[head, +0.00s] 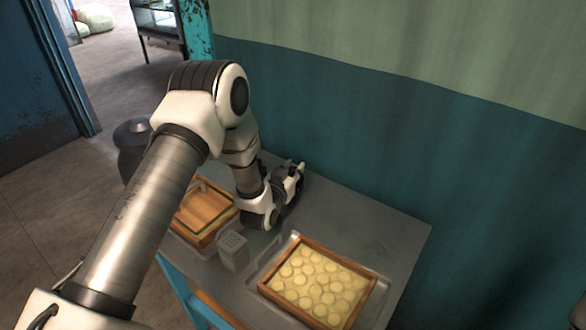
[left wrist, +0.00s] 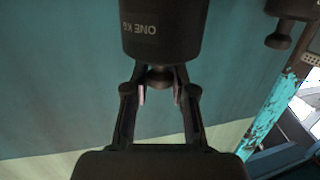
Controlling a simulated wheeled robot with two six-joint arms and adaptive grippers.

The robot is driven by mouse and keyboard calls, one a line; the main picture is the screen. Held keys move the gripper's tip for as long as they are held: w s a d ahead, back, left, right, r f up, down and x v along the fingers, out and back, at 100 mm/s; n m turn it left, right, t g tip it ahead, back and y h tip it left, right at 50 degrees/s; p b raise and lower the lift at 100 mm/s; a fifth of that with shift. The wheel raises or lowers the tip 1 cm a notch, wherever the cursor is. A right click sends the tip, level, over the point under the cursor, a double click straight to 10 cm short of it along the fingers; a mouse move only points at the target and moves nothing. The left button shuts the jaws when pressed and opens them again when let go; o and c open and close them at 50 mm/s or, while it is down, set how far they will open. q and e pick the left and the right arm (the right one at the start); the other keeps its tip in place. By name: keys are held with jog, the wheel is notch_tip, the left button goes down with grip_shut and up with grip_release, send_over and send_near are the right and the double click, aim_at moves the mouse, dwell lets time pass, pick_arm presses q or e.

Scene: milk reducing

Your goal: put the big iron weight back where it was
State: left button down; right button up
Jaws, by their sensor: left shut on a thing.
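A big dark iron weight (left wrist: 163,28) marked ONE KG fills the top middle of the left wrist view, where its lettering is upside down. My left gripper (left wrist: 160,92) is shut on the narrow knob of this weight. In the head view my left gripper (head: 292,178) is over the back of the grey table, near the wall. The weight cannot be made out clearly there behind the fingers. A second dark weight (left wrist: 290,8) with a knob shows at the top right of the wrist view, apart from the held one.
On the grey table (head: 385,235) are a wooden-framed tray (head: 262,287) of pale round pieces, a wooden box (head: 192,238) and a small grater-like metal block (head: 233,252). The table's right back part is clear. A dark pot (head: 130,150) stands beyond the left end.

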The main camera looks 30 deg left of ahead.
pick_arm(q)
jog(key=shift+f, duration=0.15)
jog(key=shift+s, duration=0.1)
jog(key=c, duration=1)
grip_release()
jog(key=shift+f, duration=0.25)
jog(key=shift+o, duration=0.2)
jog(key=shift+s, duration=0.1)
jog(key=shift+r, duration=0.25)
jog(key=shift+d+r+p, duration=0.1)
jog(key=shift+r+p, duration=0.5)
jog(key=shift+s+f+b, duration=0.35)
jog(key=shift+s+b, duration=0.2)
jog(key=shift+s, duration=0.1)
jog(key=s+r, duration=0.1)
jog(key=s, duration=0.4)
jog(key=shift+s+d+r+b, duration=0.3)
jog(key=shift+s+b, duration=0.05)
jog(key=shift+s, duration=0.05)
